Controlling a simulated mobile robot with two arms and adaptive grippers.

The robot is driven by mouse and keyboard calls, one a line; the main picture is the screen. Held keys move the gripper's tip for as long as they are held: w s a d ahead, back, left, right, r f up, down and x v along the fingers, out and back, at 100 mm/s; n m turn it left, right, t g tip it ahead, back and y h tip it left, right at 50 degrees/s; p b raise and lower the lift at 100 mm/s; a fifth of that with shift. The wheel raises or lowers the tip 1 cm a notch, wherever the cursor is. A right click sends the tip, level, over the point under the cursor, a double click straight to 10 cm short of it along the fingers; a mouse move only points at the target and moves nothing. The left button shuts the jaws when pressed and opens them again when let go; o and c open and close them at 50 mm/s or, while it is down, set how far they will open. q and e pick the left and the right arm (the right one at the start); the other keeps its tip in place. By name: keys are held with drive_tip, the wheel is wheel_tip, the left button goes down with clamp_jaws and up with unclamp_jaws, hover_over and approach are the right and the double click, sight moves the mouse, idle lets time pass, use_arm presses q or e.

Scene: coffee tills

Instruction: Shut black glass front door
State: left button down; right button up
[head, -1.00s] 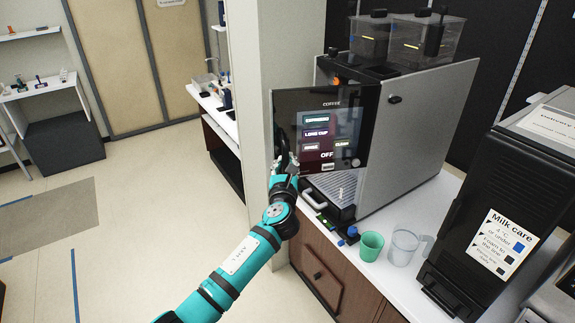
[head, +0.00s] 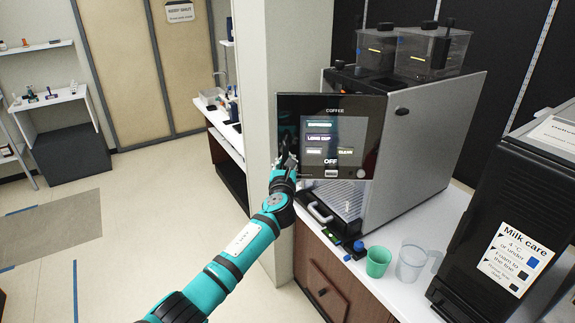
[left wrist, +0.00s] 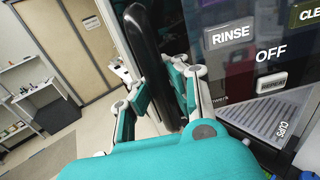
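The black glass front door (head: 345,135) of the coffee machine stands swung open at its front, with OFF and several buttons lit on its panel. It fills the upper right of the left wrist view (left wrist: 240,85). A dark upright handle (left wrist: 146,40) runs along its left edge. My left gripper (head: 286,160) is at this handle. In the left wrist view, its teal fingers (left wrist: 163,95) lie close on both sides of the handle and look shut on it. The fingertips are partly hidden. My right gripper is not in view.
The grey coffee machine (head: 430,135) stands on a white counter, with a pale pillar (head: 260,60) to its left. A green cup (head: 378,262), a clear jug (head: 411,262) and a black milk unit (head: 500,210) stand at right. Floor at left is clear.

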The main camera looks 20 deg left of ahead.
use_arm(q)
drive_tip(key=shift+a, duration=0.25)
drive_tip(key=b+x, duration=0.5)
drive_tip(key=x, duration=0.1)
drive_tip(key=shift+w+a, duration=0.3)
drive_tip(key=shift+a, duration=0.2)
